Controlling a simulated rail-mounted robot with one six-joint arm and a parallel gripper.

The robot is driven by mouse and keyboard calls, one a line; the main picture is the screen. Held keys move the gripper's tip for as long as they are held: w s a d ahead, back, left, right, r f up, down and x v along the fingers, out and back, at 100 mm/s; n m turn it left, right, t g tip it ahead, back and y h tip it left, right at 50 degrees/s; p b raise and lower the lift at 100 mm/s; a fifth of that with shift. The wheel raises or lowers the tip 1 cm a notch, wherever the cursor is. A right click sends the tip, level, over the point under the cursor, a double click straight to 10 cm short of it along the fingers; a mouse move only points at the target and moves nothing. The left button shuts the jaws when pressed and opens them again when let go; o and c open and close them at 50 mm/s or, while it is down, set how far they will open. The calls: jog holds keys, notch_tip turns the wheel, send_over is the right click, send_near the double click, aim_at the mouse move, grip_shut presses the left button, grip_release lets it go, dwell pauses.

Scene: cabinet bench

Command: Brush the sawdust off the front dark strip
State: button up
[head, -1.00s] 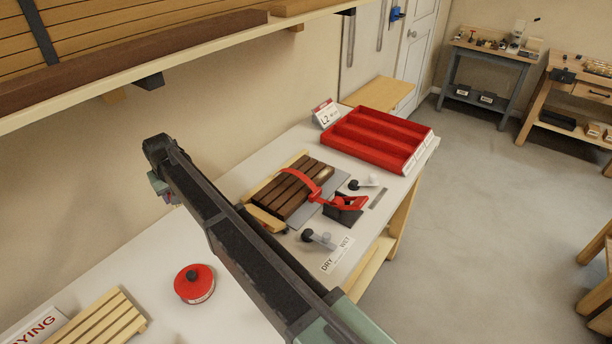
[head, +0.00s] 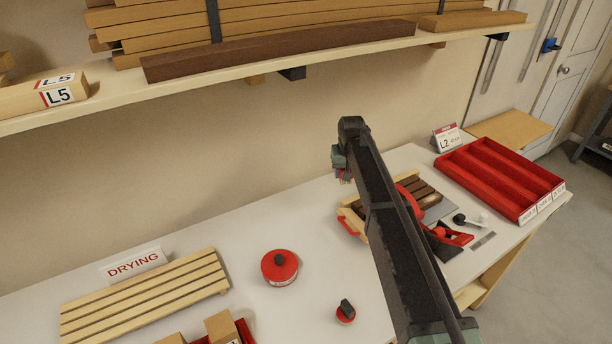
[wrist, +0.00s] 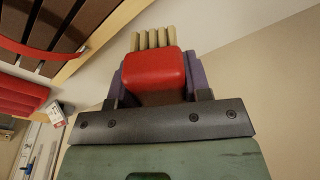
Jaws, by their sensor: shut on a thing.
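My gripper (head: 344,172) is shut on a brush (wrist: 154,72), which has a red block handle and pale bristles. In the wrist view, purple finger pads grip its sides. In the head view it hangs behind and left of the dark strips (head: 428,188), apart from them, with the brush hardly visible there. The strips lie side by side in a pale wooden frame with a red band across them. They also show at the top left of the wrist view (wrist: 46,22). My arm hides part of them, including much of the front. I cannot make out sawdust clearly.
A red round tin (head: 279,267), a small red pot (head: 345,312) and a slatted drying rack (head: 150,300) lie left. A shelf with boards (head: 280,50) overhangs the bench's back.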

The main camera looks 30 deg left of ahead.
jog(key=w+d+m, duration=0.3)
jog(key=w+d, duration=0.2)
jog(key=d, duration=0.7)
jog(key=w+d+m+h, duration=0.1)
jog(key=w+d+m, duration=0.2)
jog(key=d, duration=0.9)
jog(key=w, duration=0.2)
jog(key=shift+w+d, duration=0.25)
jog(key=shift+w, duration=0.15)
